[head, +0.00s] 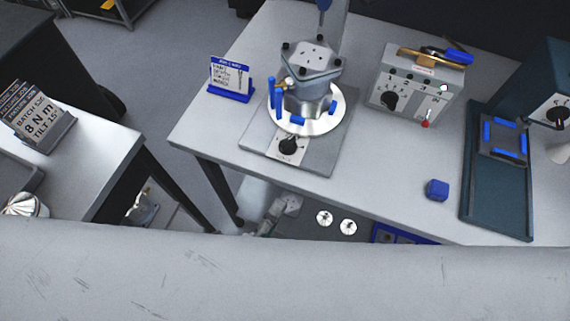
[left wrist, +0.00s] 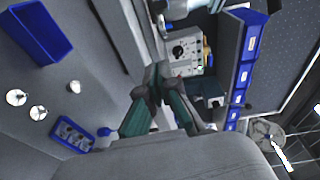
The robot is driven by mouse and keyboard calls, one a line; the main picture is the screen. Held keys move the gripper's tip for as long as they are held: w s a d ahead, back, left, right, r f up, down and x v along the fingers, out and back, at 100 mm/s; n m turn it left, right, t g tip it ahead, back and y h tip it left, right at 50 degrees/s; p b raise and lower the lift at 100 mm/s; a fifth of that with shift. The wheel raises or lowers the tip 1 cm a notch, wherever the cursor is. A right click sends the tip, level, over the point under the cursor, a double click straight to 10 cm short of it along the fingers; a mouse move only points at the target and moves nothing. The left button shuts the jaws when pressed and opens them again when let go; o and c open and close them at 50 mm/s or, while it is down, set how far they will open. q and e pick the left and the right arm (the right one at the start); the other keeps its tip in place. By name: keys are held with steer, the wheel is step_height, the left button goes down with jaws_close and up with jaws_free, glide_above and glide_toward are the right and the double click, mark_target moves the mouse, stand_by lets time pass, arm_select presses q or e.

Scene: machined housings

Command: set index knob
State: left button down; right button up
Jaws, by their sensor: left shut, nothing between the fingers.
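A black pointer knob (head: 289,147) sits on a pale dial plate at the front of the fixture base (head: 318,160). Above it a metal housing (head: 312,85) stands on a round white plate (head: 335,115) with blue pads. Another black knob (head: 390,99) is on the grey control box (head: 410,85), which has numbered marks and a lit green lamp. In the left wrist view a box with a dark knob (left wrist: 180,50) shows beyond the fingers. My left gripper (left wrist: 153,78) is shut and empty, apart from any knob. I cannot make it out clearly in the head view. My right gripper is not seen.
A blue-framed card stand (head: 231,85) is left of the fixture. A blue block (head: 437,189) and a dark green press stand (head: 495,190) are at the right. The table front is mostly clear. Silver discs (head: 324,217) lie lower, beyond the table's front edge.

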mark_target(287, 146)
arm_select(q)
steer(key=p+x, duration=0.1)
steer(key=x, duration=0.2)
steer(key=r+p+x, duration=0.1)
steer(key=x, duration=0.3)
steer(key=r+p+x, duration=0.1)
steer(key=x, duration=0.2)
steer(key=shift+w+d+r, duration=0.1)
steer(key=shift+w+r, duration=0.05)
steer(key=shift+w, duration=0.1)
steer(key=shift+w+a+m+p, duration=0.15)
steer(key=shift+w+a+p, duration=0.1)
steer(key=shift+w+a, duration=0.25)
steer(key=shift+w+a+m+p, duration=0.15)
steer(key=shift+w+a+p, duration=0.1)
steer(key=shift+a, duration=0.35)
steer(key=shift+w+a, duration=0.3)
steer(key=shift+a, duration=0.25)
steer(key=shift+w+a+m+h+p, duration=0.15)
steer(key=shift+a+m+h+p, duration=0.2)
steer(key=shift+h, duration=0.25)
